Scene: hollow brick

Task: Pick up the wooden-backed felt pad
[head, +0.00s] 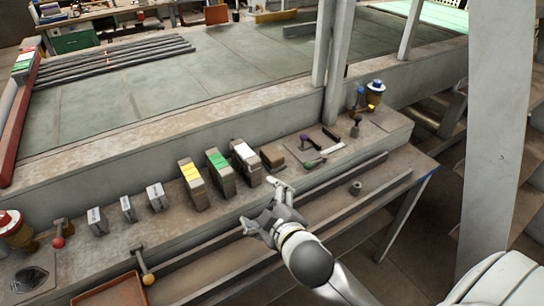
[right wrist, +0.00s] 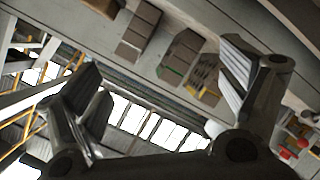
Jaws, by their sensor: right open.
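The likely felt pad is a small brown block (head: 272,156) lying on the ledge in the head view, just right of the white-topped block. Its felt side cannot be made out. My right gripper (head: 264,204) is open and empty, in front of and below the brown block in the picture, apart from it. In the right wrist view my right gripper (right wrist: 162,90) shows two spread fingers with nothing between them. I cannot tell for sure which block there is the pad. My left gripper is not in view.
Blocks with white (head: 245,160), green (head: 220,172) and yellow (head: 192,185) tops stand left of the pad. Small tools (head: 313,163) lie to its right. A ball-ended lever (head: 147,277) and several small grey blocks stand further left. A lower shelf rail (head: 345,195) runs in front.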

